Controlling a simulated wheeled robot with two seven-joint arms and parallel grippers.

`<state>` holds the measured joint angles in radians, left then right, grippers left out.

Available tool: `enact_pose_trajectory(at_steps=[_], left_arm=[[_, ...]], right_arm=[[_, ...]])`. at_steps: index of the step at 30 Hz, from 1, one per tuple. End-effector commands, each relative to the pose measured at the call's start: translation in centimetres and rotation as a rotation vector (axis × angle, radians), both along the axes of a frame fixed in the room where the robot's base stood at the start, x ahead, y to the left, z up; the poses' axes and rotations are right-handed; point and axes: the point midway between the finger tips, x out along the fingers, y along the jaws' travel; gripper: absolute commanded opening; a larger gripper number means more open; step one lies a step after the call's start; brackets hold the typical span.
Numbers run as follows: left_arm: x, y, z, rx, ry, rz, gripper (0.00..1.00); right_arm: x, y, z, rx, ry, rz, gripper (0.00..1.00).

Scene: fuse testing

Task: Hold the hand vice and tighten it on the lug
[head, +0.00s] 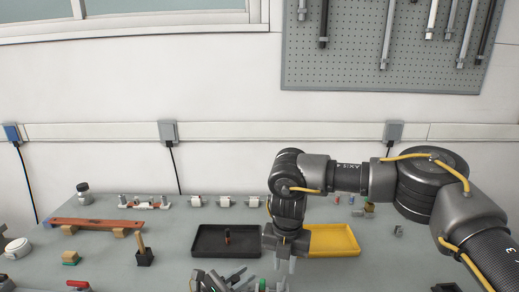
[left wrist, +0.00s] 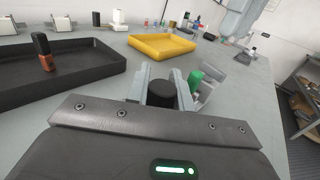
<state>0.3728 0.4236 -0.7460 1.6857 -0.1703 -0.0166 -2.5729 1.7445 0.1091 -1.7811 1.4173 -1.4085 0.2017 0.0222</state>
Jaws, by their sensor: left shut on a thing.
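My left gripper (head: 222,281) is low in the head view, at the front edge of the black tray. In the left wrist view its two grey fingers (left wrist: 166,88) are shut on a dark round part, which I take to be the hand vice (left wrist: 163,95). The rest of the vice is mostly hidden. A green-capped metal piece (left wrist: 196,80) stands just right of the fingers; its green top also shows in the head view (head: 262,285). My right gripper (head: 285,265) points down between the two trays; its finger gap is unclear. I cannot make out the lug.
A yellow tray (head: 344,253) stands right of my right gripper. White fuse-like parts (head: 224,202) line the back. A reddish bar (head: 95,224) and wooden blocks lie left. A red-handled piece (head: 78,285) is at front left.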

Motion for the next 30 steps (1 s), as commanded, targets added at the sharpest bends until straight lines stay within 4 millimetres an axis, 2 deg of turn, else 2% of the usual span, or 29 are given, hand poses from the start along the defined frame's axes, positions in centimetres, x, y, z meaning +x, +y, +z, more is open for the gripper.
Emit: enact_pose_trajectory(at_steps=[15,21,30], left_arm=[[0.0,0.0,-0.1,0.001,0.001,0.000,0.00],[0.0,0.0,-0.1,0.001,0.001,0.000,0.00],[0.0,0.0,-0.1,0.001,0.001,0.000,0.00]], right_arm=[[0.0,0.0,-4.9,0.000,0.000,-0.001,0.25],[0.0,0.0,-5.9,0.000,-0.002,-0.002,0.25],[0.0,0.0,-6.1,0.000,-0.002,-0.001,0.25]])
